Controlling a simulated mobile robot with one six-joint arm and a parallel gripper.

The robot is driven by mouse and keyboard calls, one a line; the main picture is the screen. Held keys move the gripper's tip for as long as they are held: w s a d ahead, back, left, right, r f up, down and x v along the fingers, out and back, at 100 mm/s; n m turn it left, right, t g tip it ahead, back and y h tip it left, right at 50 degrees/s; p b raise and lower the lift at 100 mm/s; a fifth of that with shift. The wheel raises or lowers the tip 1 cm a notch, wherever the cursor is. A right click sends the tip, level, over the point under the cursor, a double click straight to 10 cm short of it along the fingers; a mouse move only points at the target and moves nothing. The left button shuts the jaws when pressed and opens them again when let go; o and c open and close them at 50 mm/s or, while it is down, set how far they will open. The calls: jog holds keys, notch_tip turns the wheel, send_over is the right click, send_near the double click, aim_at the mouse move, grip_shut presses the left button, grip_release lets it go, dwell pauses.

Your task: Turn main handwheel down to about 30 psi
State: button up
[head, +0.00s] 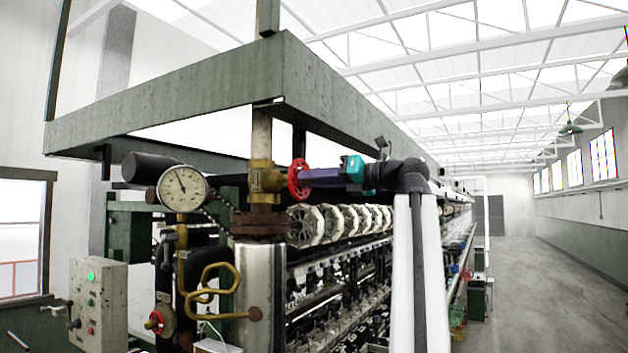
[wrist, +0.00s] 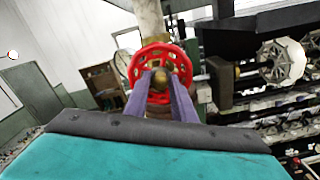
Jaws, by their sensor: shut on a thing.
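The main handwheel is a red spoked wheel (head: 299,179) on a brass valve (head: 262,180) in the vertical pipe. It also shows in the wrist view (wrist: 157,72), facing the camera, with a brass hub at its middle. My gripper (head: 312,178) comes from the right, and its purple fingers reach the wheel. In the wrist view my gripper (wrist: 160,88) is shut on the wheel's hub area, with one finger on each side. A round white pressure gauge (head: 183,188) stands to the left of the valve. Its needle points up and slightly left; the numbers are too small to read.
A smaller red handwheel (head: 154,321) sits low on the left pipes. A grey control box (head: 98,300) with a lit green button stands at far left. Bent brass pipes (head: 215,290) stick out below the valve. The aisle floor (head: 540,270) at right is clear.

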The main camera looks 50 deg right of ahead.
jog(key=shift+m, duration=1.1)
jog(key=o, duration=0.9)
jog(key=shift+c, duration=0.2)
jog(key=shift+s, duration=0.1)
jog(key=v, duration=0.2)
jog(key=shift+s+d, duration=0.1)
jog(key=shift+s, duration=0.3)
jog(key=shift+n+b, duration=1.15)
jog(key=shift+n, duration=2.15)
